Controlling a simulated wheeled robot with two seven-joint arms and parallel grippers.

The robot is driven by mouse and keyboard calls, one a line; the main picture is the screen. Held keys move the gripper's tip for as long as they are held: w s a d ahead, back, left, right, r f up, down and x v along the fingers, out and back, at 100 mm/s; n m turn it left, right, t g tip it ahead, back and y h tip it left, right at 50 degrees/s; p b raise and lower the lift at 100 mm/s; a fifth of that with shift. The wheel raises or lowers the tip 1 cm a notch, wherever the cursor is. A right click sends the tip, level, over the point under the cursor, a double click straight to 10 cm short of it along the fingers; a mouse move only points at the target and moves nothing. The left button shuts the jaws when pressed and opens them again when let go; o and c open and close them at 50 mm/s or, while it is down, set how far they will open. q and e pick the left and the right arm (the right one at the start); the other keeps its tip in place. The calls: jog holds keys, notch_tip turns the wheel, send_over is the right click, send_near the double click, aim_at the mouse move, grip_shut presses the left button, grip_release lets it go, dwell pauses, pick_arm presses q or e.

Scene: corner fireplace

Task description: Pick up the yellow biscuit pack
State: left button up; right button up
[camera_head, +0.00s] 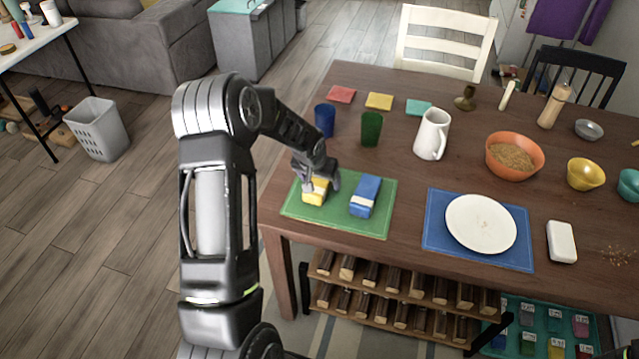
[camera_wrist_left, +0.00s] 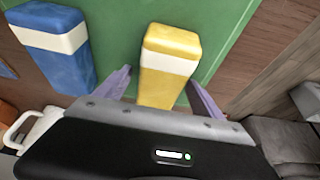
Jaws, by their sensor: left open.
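The yellow biscuit pack (camera_head: 314,192) has a white band and lies on the green mat (camera_head: 297,210) at the table's left front corner. My left gripper (camera_head: 316,180) is over its far end, with the jaws open. In the left wrist view the yellow pack (camera_wrist_left: 168,64) lies between the two spread fingers (camera_wrist_left: 156,92), with visible gaps, more on the left side. The pack's near end is hidden by the gripper body in the wrist view. My right gripper is not in view.
A blue pack (camera_head: 364,196) lies on the mat just right of the yellow one. Blue (camera_head: 325,120) and green (camera_head: 371,129) cups stand behind. A white jug (camera_head: 432,134), orange bowl (camera_head: 514,156) and white plate (camera_head: 481,223) are further right.

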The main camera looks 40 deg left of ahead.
pick_arm(q)
jog(key=shift+c, duration=0.4)
jog(key=c, duration=1.5)
